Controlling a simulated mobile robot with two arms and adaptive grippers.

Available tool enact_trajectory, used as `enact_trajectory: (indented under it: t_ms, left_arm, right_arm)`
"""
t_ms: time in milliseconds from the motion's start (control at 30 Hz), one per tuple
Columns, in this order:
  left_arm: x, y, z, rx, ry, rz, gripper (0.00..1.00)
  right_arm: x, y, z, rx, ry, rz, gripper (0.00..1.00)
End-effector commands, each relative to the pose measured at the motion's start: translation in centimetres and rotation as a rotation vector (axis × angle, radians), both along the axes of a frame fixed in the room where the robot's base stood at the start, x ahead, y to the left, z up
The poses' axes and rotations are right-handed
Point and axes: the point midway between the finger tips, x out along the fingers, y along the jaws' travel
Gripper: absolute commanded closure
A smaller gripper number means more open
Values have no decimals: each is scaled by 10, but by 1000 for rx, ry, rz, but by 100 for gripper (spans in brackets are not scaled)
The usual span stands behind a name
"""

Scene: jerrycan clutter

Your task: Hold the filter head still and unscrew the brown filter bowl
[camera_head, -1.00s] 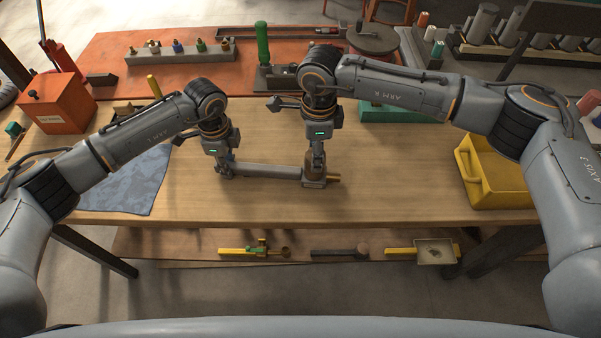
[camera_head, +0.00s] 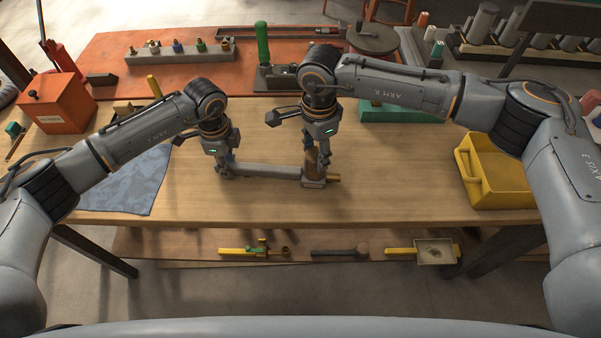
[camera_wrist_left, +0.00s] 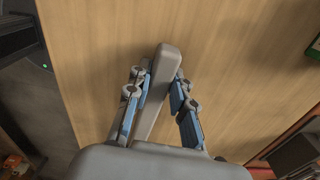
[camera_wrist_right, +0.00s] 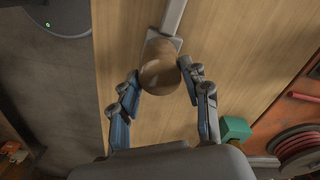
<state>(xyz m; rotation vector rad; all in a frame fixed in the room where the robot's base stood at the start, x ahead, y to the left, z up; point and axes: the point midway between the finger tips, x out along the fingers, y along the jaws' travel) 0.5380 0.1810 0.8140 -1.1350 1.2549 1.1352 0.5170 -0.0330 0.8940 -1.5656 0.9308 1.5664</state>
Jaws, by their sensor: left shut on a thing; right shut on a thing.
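The filter head (camera_head: 313,183) is a small grey block on the workbench, with a brass stub on its right side. A long grey bar (camera_head: 268,172) runs left from it and appears joined to it. My left gripper (camera_head: 223,172) is shut on the bar's left end; the left wrist view shows the bar (camera_wrist_left: 158,95) between its fingers. The brown filter bowl (camera_head: 311,165) stands upright on the head. My right gripper (camera_head: 318,163) is shut on the bowl from above; the rounded brown bowl (camera_wrist_right: 159,70) shows between its fingertips in the right wrist view.
A yellow bin (camera_head: 490,185) stands at the right of the wooden bench (camera_head: 400,190). A blue cloth (camera_head: 135,180) lies at the left. A green box (camera_head: 395,110) sits behind my right arm. Bare wood lies in front of and right of the filter.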

Motion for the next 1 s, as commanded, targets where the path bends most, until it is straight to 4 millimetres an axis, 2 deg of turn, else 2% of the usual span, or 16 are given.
enact_trajectory:
  t_ms: [133, 400, 833, 1000]
  left_arm:
    - [0, 0, 0, 0, 0, 0, 100]
    - [0, 0, 0, 0, 0, 0, 100]
    - [0, 0, 0, 0, 0, 0, 100]
    - [0, 0, 0, 0, 0, 0, 100]
  right_arm:
    - [0, 0, 0, 1, -1, 66, 86]
    - [0, 0, 1, 0, -1, 388, 86]
    - [0, 1, 1, 1, -1, 464, 86]
    - [0, 1, 1, 1, -1, 664, 86]
